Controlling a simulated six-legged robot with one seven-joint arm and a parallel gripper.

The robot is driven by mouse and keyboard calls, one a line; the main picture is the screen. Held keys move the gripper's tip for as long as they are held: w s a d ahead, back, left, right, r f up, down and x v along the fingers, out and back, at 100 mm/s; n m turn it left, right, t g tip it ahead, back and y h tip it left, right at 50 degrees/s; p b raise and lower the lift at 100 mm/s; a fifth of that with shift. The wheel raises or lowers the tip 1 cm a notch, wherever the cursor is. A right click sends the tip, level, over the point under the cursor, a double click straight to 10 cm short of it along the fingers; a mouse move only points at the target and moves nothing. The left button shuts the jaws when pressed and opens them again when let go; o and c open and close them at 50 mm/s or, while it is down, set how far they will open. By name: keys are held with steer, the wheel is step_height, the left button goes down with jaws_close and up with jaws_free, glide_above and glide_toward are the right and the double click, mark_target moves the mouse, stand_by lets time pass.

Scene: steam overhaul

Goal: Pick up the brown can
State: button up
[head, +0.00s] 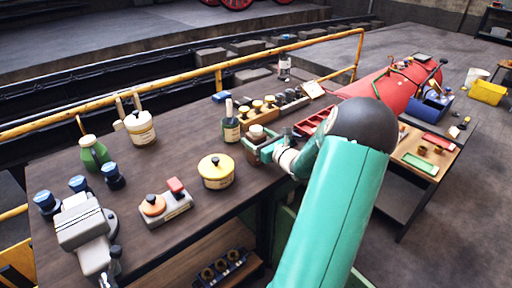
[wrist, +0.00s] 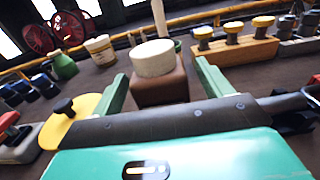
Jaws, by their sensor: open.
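The brown can (wrist: 160,90) has a wide cream lid and stands upright on the dark workbench. In the wrist view it is straight ahead, between the two green fingers of my gripper (wrist: 161,86). The fingers are open, one on each side of the can, with a visible gap at each side. I cannot tell how far they reach along it. In the head view the can's pale lid (head: 257,130) shows at my gripper (head: 262,144), which hides part of its body.
A yellow tin (head: 216,171) with a black knob sits nearby, to the left. A wooden block with several yellow-topped pieces (wrist: 235,47) is behind right. A vise (head: 85,228) is at the front left.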

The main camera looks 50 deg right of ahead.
steer(key=shift+x, duration=1.45)
steer(key=c, duration=1.3)
steer(key=shift+c, duration=0.2)
steer(key=shift+r, duration=0.2)
